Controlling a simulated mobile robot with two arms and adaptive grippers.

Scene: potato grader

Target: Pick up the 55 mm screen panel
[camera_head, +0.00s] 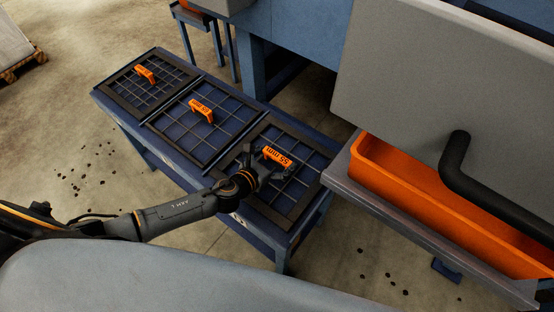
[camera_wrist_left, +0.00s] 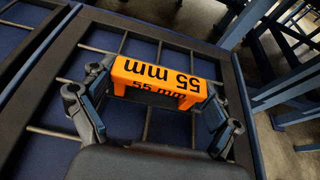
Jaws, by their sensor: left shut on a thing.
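The 55 mm screen panel (camera_head: 256,198) is a dark square frame with a wire grid and an orange handle marked "55 mm" (camera_head: 278,157). It lies at the right end of the blue table in the head view. My left gripper (camera_head: 262,165) is at that handle. In the left wrist view the fingers (camera_wrist_left: 150,103) stand at the two ends of the orange handle (camera_wrist_left: 160,80), shut on it. The panel's frame (camera_wrist_left: 38,100) appears flat on the table there; I cannot tell whether it is lifted. My right gripper is not in view.
Two other screen panels with orange handles, a middle one (camera_head: 172,152) and a far left one (camera_head: 116,91), lie on the blue table (camera_head: 166,158). A grey machine with an orange tray (camera_head: 400,180) and black bar (camera_head: 456,150) stands close to the right. Dark bits litter the floor.

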